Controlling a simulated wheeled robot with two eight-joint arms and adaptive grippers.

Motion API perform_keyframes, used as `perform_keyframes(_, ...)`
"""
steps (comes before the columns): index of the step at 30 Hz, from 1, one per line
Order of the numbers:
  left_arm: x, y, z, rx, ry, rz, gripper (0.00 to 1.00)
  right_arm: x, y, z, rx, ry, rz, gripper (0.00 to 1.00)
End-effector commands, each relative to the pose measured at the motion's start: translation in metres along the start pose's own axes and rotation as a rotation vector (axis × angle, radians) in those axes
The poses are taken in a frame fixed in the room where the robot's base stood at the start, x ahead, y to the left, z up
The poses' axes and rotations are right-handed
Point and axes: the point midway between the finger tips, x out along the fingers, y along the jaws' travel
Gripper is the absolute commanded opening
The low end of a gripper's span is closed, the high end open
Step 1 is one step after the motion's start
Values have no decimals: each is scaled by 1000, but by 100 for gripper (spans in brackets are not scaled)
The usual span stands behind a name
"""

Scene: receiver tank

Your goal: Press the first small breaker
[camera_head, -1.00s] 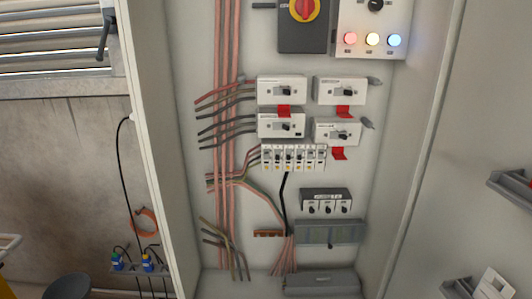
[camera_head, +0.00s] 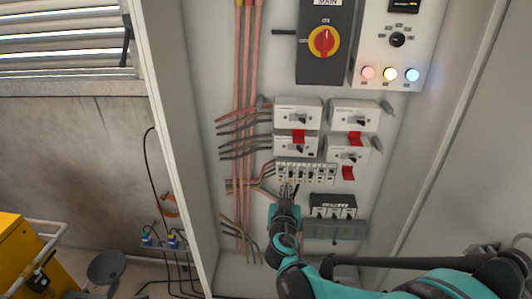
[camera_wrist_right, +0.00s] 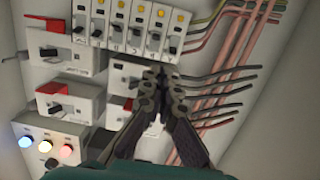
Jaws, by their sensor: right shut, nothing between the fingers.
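A row of small white breakers (camera_head: 318,174) sits low in the cabinet in the head view. The row also shows at the top of the right wrist view (camera_wrist_right: 136,28), turned upside down, with a yellow dot on each breaker. The breaker at its right end there (camera_wrist_right: 178,28) is the leftmost one in the head view. My right gripper (camera_wrist_right: 166,74) is shut and empty, its tips close to the right part of the row in the wrist view; I cannot tell if they touch. In the head view my right gripper (camera_head: 287,197) appears just under the row's left end. My left gripper is out of view.
Larger white breakers (camera_head: 298,112) with red tags are above the row. A red and yellow main switch (camera_head: 322,41) and a panel with lamps (camera_head: 390,74) are higher up. Wires (camera_head: 247,130) run on the left. Cabinet walls stand at both sides.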

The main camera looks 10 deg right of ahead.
Motion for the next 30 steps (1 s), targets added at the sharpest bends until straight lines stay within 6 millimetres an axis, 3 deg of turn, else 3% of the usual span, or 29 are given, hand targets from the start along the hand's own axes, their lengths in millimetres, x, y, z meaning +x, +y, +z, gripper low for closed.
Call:
perform_keyframes(3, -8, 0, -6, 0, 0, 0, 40, 3, -9, -10, 6, 27, -18, 0)
perform_keyframes(17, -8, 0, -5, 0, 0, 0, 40, 8, -11, -9, 7, 34, -22, 0)
perform_keyframes(20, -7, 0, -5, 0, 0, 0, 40, 18, -11, -10, 8, 34, -21, 0)
perform_keyframes(30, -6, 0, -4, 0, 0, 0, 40, 78, -12, -12, 8, 34, -21, 0)
